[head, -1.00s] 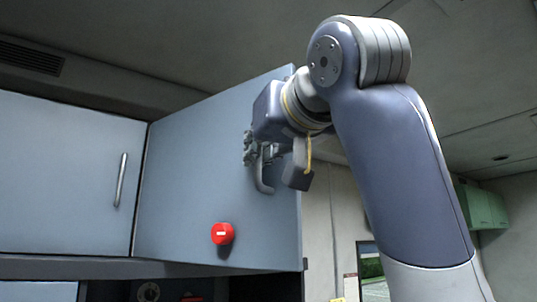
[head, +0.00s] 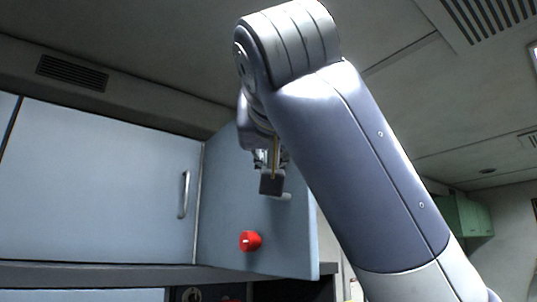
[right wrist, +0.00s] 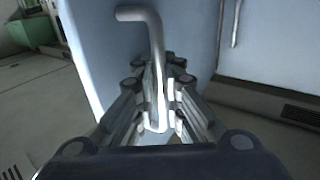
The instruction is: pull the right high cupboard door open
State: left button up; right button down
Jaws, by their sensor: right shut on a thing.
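The right high cupboard door (head: 225,220) is a pale blue panel. It stands swung out from the cupboard front at an angle, with its free edge toward me at the right. My right gripper (head: 271,180) is at the door's face, partly hidden by my arm. In the right wrist view its fingers (right wrist: 155,90) are closed around the door's grey bar handle (right wrist: 150,25). In the head view only a short end of this handle (head: 284,196) shows below the gripper. My left gripper is not in view.
A red round knob with a white bar (head: 250,241) sits low on the door. To the left is a closed cupboard door (head: 100,185) with its own handle (head: 184,195). A shelf ledge (head: 90,274) runs below. Green cabinets (head: 468,218) are far right.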

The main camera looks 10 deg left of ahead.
jog(key=shift+f, duration=0.1)
dwell(0.3)
jog(key=c, duration=2)
grip_release()
jog(key=shift+o, duration=0.2)
jog(key=shift+s+d, duration=0.15)
jog(key=s+d, duration=0.2)
jog(key=s, duration=0.9)
jog(key=shift+s+d, duration=0.15)
jog(key=shift+s, duration=0.15)
